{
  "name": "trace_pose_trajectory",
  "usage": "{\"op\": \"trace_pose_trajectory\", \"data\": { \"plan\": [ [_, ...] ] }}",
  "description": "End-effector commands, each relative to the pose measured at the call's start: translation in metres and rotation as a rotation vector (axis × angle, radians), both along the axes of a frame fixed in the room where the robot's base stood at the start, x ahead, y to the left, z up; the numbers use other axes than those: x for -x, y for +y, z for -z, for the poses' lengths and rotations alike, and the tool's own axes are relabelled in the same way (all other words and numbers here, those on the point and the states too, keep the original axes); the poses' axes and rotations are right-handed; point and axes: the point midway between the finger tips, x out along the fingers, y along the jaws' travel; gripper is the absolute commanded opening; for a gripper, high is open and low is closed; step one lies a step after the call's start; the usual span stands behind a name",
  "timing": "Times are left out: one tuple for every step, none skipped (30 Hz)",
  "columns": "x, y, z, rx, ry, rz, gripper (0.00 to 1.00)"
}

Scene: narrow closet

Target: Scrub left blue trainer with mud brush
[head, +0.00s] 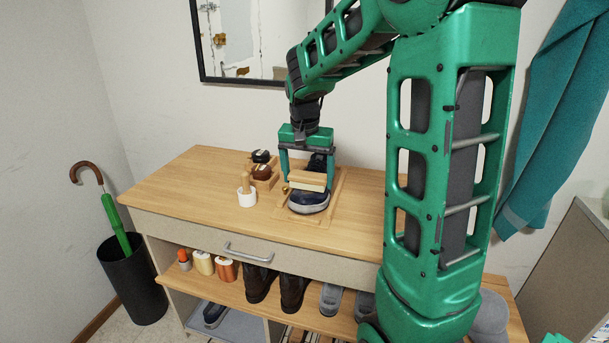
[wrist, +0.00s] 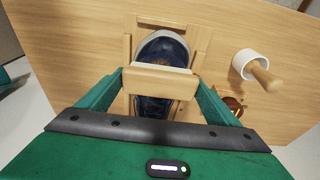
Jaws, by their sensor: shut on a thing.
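A dark blue trainer (head: 309,203) with a pale sole edge sits in a low wooden frame (head: 337,206) on the cabinet top. My gripper (head: 306,178) is shut on a wooden brush (head: 307,181), held level across the trainer's upper. In the wrist view the brush block (wrist: 160,80) spans between my two fingers, and the trainer (wrist: 163,48) shows on both sides of it. The bristles are mostly hidden under the block; I cannot tell whether they touch the shoe. Another blue trainer (head: 214,314) lies on the bottom shelf at the left.
A white pot with a wooden handle (head: 246,194) and a small wooden stand with dark round items (head: 262,170) are left of the frame. A mirror (head: 262,45) hangs behind. The cabinet top's left part is clear. An umbrella bin (head: 134,284) stands at the left.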

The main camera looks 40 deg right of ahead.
Motion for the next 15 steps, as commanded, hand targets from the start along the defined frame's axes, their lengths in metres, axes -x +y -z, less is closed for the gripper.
{"op": "trace_pose_trajectory", "data": {
  "plan": [
    [0.0000,-0.0001,0.0009,0.000,0.000,0.000,0.68],
    [-0.0002,-0.0001,0.0014,0.000,0.000,0.000,0.68],
    [-0.0002,-0.0001,0.0020,0.000,0.000,0.000,0.68],
    [-0.0002,-0.0002,0.0025,0.000,0.000,0.000,0.68],
    [-0.0003,-0.0002,0.0030,0.001,-0.001,0.000,0.68],
    [-0.0003,-0.0003,0.0037,0.000,-0.001,0.000,0.68],
    [-0.0004,-0.0002,0.0041,0.000,-0.001,0.000,0.68],
    [-0.0004,-0.0002,0.0046,0.000,-0.001,0.000,0.68],
    [-0.0004,-0.0003,0.0053,0.000,-0.001,0.000,0.68],
    [-0.0005,-0.0003,0.0054,0.000,-0.001,0.000,0.68],
    [-0.0004,-0.0004,0.0053,0.000,-0.001,0.000,0.68],
    [-0.0002,-0.0006,0.0052,0.000,-0.001,0.000,0.68],
    [0.0001,-0.0008,0.0052,0.000,-0.001,0.000,0.68],
    [0.0008,-0.0013,0.0051,0.000,-0.001,0.000,0.68],
    [0.0019,-0.0022,0.0050,0.000,-0.001,0.000,0.68]
  ]
}}
